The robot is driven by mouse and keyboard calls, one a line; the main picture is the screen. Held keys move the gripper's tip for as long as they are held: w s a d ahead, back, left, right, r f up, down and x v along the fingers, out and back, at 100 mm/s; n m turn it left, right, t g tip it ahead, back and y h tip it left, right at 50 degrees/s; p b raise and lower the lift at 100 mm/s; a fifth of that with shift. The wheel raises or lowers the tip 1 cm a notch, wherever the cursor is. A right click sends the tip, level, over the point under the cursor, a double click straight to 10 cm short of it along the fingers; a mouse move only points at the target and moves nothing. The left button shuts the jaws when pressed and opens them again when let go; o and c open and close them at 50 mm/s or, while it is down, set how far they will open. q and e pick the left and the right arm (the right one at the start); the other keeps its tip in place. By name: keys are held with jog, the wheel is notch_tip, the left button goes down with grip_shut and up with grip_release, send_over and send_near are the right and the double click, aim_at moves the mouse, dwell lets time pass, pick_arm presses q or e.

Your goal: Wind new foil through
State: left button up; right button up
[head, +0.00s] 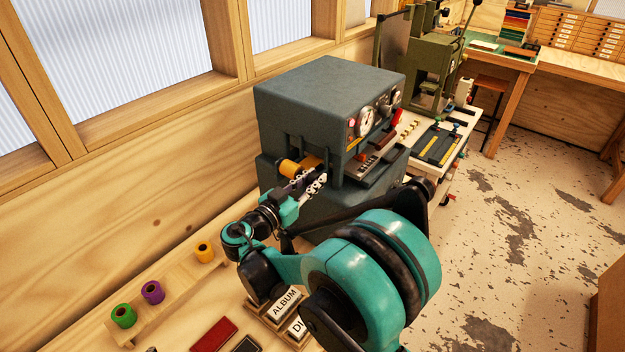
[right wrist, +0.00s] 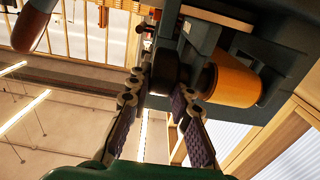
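The foil machine (head: 325,95) is a dark grey box with a round gauge, standing against the wooden wall. A gold foil roll (head: 297,166) is mounted at its left side; the roll (right wrist: 232,80) shows large in the right wrist view. Green (head: 123,315), purple (head: 153,292) and gold-yellow (head: 204,251) rolls stand on a wooden rack. My left gripper is out of view.
A green press (head: 437,60) and a tray-like fixture (head: 438,143) stand beyond the machine. The speckled floor at right is open.

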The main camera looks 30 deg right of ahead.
grip_shut()
jog(key=shift+r+y+p, duration=0.2)
jog(key=shift+y+p, duration=0.1)
jog(key=shift+p, duration=0.5)
jog(key=g+y+p, duration=0.1)
jog(key=y+p, duration=0.2)
jog(key=p, duration=0.2)
jog(key=d+g+y+p, duration=0.1)
jog(key=g+y+p, duration=0.1)
jog(key=y+p, duration=0.2)
jog(key=shift+w+r+p, duration=0.2)
jog(key=shift+p, duration=0.2)
jog(key=shift+d+f+g+y+p, duration=0.15)
jog(key=shift+g+y+p, duration=0.35)
jog(key=shift+y+p, duration=0.5)
jog(key=shift+w+f+g+y+p, duration=0.1)
jog(key=shift+g+y+p, duration=0.1)
jog(key=shift+y, duration=0.3)
jog(key=shift+f+g+y+p, duration=0.1)
jog(key=shift+y+p, duration=0.05)
jog(key=shift+y, duration=0.35)
jog(key=o, duration=0.9)
grip_release()
jog(key=shift+f, duration=0.1)
